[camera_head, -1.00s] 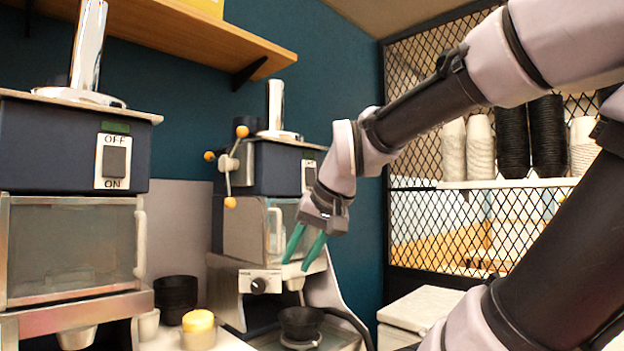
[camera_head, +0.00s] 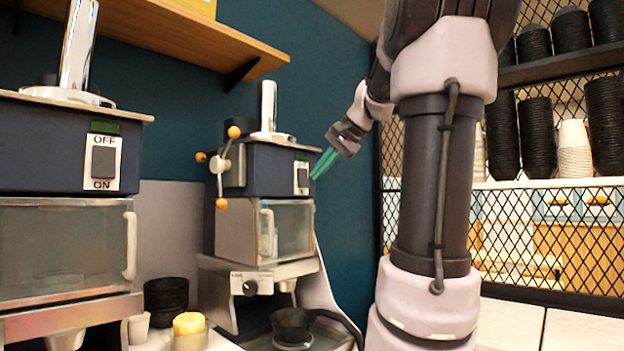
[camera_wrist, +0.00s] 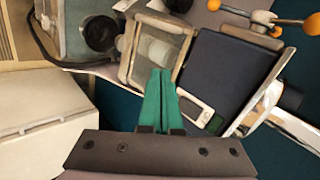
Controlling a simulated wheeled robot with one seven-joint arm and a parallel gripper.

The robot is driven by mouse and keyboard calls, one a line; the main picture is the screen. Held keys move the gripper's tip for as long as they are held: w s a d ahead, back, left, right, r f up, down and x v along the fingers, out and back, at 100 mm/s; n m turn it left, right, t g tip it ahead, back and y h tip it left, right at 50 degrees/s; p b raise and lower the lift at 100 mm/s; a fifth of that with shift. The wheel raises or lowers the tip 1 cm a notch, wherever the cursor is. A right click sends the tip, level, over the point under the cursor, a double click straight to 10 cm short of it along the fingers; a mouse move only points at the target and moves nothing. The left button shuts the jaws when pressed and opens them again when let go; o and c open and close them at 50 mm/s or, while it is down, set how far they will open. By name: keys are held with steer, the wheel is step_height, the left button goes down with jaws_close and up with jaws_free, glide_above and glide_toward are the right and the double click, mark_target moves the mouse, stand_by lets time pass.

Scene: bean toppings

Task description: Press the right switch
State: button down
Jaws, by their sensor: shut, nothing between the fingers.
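The right switch (camera_head: 302,177) is a dark rocker on a white plate on the front of the right machine (camera_head: 262,185). My gripper (camera_head: 316,175) has green fingers, shut and empty, with the tips just right of that switch in the head view. I cannot tell from this view whether they touch it. In the wrist view my gripper's fingers (camera_wrist: 160,75) point at the machine, and the white switch plate (camera_wrist: 196,105) is just right of them. The left machine has a like switch (camera_head: 103,162) marked OFF above and ON below.
The right machine has a lever with orange knobs (camera_head: 228,165) on its left. Black bowls (camera_head: 166,296) and a yellow-topped cup (camera_head: 189,330) stand between the machines. A wooden shelf (camera_head: 190,38) hangs above. A mesh rack (camera_head: 530,230) with stacked cups is at the right.

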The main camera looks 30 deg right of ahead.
steer(key=w+d+r+m, duration=0.1)
steer(key=w+d+r, duration=0.1)
steer(key=d, duration=0.3)
steer(key=w+d+r+m+t, duration=0.1)
steer(key=w+d+r, duration=0.1)
steer(key=d+r, duration=0.2)
steer(key=shift+w+d+t, duration=0.3)
steer(key=shift+d, duration=0.3)
glide_toward(305, 184)
step_height(305, 184, down, 3)
steer(key=w, duration=0.2)
steer(key=w+a, duration=0.1)
steer(key=w, duration=0.1)
steer(key=shift+f, duration=0.35)
steer(key=shift+w+a, duration=0.25)
steer(key=shift+w, duration=0.2)
